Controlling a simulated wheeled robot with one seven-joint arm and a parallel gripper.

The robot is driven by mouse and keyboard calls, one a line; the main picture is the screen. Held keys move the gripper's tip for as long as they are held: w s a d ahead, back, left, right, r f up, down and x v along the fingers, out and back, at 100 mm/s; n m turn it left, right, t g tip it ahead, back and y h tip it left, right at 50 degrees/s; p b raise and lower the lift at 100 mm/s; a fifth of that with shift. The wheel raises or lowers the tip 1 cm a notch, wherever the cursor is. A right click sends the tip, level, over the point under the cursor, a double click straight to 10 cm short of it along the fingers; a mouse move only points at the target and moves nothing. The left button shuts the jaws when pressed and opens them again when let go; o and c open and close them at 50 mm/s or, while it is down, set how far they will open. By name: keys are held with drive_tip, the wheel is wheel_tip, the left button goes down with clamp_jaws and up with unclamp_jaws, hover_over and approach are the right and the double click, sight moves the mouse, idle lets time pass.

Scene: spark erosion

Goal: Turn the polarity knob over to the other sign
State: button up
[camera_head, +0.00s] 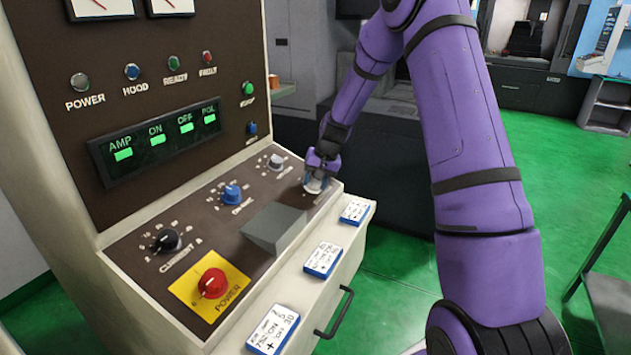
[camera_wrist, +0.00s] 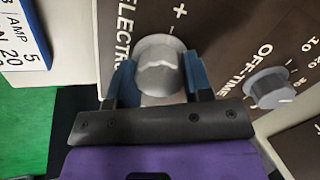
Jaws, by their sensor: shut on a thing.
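The polarity knob is a light grey round knob (camera_wrist: 158,66) on the dark brown panel, beside lettering that begins "ELECTRO" and a plus sign (camera_wrist: 180,12). My gripper (camera_wrist: 159,78) is shut on this knob, one blue finger on each side of it. In the head view my gripper (camera_head: 320,168) reaches down to the knob (camera_head: 315,185) at the far right end of the sloping panel and partly covers it. Which sign the knob points at cannot be told. The POL field (camera_head: 209,119) on the display is lit green, its sign too small to read.
The grey off-time knob (camera_head: 275,161) is close beside; it also shows in the wrist view (camera_wrist: 268,88). A blue knob (camera_head: 232,193), black current knob (camera_head: 165,240), red power knob (camera_head: 212,282) and grey block (camera_head: 274,228) sit nearer. Several cards (camera_head: 322,260) lie along the front ledge.

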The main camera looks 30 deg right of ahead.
idle(0.3)
drive_tip(key=o, duration=0.9)
drive_tip(key=v, duration=1.1)
